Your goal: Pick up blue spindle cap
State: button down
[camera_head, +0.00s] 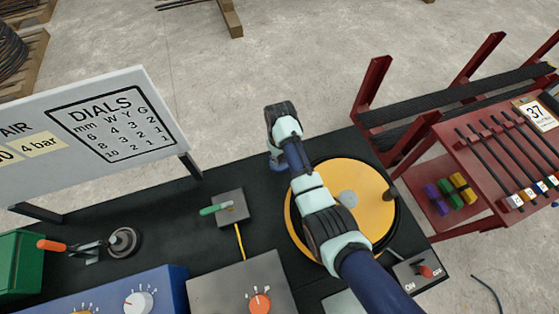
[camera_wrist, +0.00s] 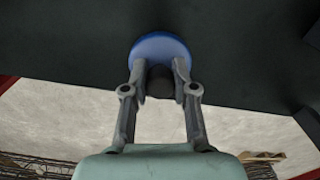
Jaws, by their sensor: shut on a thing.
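The blue spindle cap (camera_wrist: 160,47) shows in the wrist view as a round blue disc with a dark knob (camera_wrist: 161,82) at its middle. My gripper (camera_wrist: 160,70) has one finger on each side of the knob and is shut on it. The fingertips overlap the disc's near edge. The disc lies against the dark bench top; I cannot tell whether it is resting or slightly raised. In the head view my arm reaches over the yellow disc (camera_head: 376,190), and the wrist hides most of the gripper and cap at the bench's far edge.
A grey box with a green lever (camera_head: 215,210) stands left of the arm. A DIALS sign (camera_head: 115,120) rises behind the bench. Blue and grey dial boxes (camera_head: 140,288) line the near side. A red rack (camera_head: 470,150) with bars and coloured blocks stands right.

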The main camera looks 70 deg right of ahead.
notch_tip(320, 180, up, 20)
jog(key=p, duration=1)
jog(key=shift+p, duration=0.4)
